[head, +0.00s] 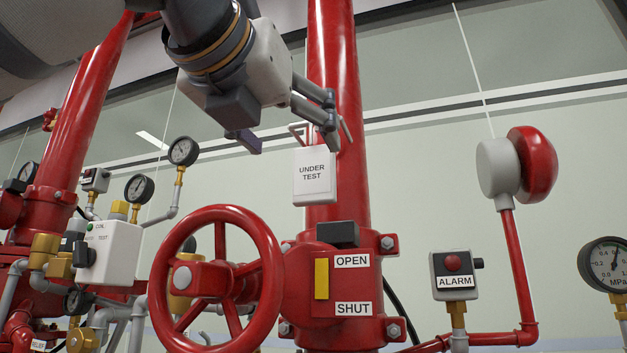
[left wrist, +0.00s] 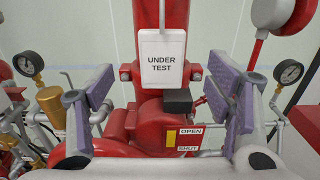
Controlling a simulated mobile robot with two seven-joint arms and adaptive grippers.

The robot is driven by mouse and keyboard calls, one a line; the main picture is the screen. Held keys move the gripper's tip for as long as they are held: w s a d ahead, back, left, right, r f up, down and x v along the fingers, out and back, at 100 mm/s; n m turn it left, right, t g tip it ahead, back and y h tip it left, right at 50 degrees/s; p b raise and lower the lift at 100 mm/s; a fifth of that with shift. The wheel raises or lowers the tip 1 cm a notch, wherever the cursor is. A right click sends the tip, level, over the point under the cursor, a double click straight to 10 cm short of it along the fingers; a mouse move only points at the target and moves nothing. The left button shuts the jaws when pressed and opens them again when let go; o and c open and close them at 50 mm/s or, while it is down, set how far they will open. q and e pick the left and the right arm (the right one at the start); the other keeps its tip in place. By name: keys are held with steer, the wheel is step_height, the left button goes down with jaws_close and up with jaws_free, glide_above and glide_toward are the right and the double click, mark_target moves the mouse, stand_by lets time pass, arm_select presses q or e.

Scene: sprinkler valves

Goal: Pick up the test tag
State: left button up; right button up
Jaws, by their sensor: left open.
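The test tag (head: 314,177) is a white plate reading "UNDER TEST". It hangs upright by a hook against the red vertical pipe, above the valve body with the OPEN and SHUT labels. My left gripper (head: 290,140) is open and empty, just above and to the left of the tag in the head view. In the left wrist view the tag (left wrist: 162,58) shows beyond and between the spread fingers (left wrist: 160,108), a little above their middle. No finger is seen closed on it. My right gripper is in neither view.
A red handwheel (head: 218,280) stands below left of the tag. An alarm box (head: 455,275), a red bell (head: 535,164) and a gauge (head: 605,265) are at the right. Gauges, a white test box (head: 108,250) and pipes crowd the left.

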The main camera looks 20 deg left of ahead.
mark_target(312, 161)
arm_select(q)
steer(key=w, duration=0.8)
steer(key=shift+w+d, duration=0.3)
steer(key=shift+w, duration=0.05)
steer(key=shift+s, duration=0.15)
steer(key=shift+c, duration=0.5)
steer(key=c, duration=1.2)
